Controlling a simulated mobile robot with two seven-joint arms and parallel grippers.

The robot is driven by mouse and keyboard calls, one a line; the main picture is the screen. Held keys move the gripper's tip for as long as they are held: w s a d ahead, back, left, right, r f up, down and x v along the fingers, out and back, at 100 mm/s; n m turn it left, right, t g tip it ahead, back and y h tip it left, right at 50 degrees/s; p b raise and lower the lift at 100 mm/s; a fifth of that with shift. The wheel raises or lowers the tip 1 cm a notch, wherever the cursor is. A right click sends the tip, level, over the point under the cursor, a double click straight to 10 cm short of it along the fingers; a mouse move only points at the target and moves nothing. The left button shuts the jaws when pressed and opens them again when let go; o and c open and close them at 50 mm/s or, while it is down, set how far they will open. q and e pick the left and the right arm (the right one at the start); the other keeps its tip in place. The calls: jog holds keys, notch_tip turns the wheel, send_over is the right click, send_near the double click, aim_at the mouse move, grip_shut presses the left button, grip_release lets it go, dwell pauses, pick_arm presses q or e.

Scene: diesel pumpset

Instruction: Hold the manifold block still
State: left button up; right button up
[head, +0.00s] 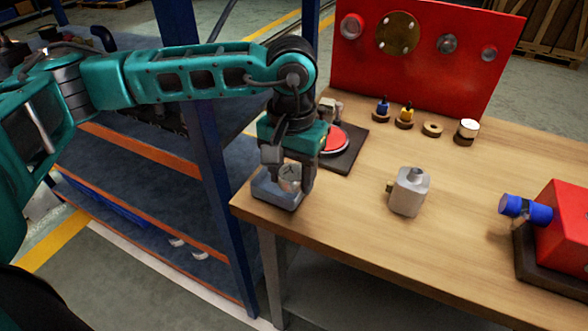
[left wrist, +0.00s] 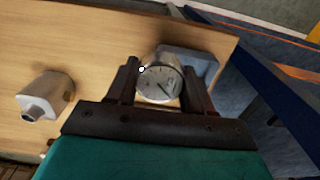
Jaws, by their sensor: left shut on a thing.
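A grey metal block with a round port on top and a small brass-coloured fitting on its side, which looks like the manifold block (head: 408,194), stands alone on the table. It also shows at the left of the left wrist view (left wrist: 46,97). Nothing touches it. My left gripper (head: 287,172) is left of it, at the table's near left corner, shut on a round gauge with a pale dial (left wrist: 159,86). The gauge is at a blue-grey tray (head: 272,195); whether it rests in it or is above it, I cannot tell. My right gripper is out of view.
A red panel (head: 425,85) with round fittings stands at the back. Several small parts line its foot. A dark plate with a red disc (head: 336,140) lies behind my left gripper. A red machine (head: 566,232) with a blue cylinder (head: 526,209) is at right. Table around the block is clear.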

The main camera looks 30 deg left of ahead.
pick_arm(q)
jog(key=shift+w+d, duration=0.1)
jog(key=shift+w, duration=0.05)
jog(key=w+d+r, duration=0.5)
jog(key=d, duration=0.4)
jog(key=w+d+r, duration=0.5)
jog(key=w+d, duration=0.1)
jog(key=d, duration=0.4)
jog(key=shift+r, duration=0.2)
jog(key=shift+w, duration=0.1)
jog(key=shift+f, duration=1.3)
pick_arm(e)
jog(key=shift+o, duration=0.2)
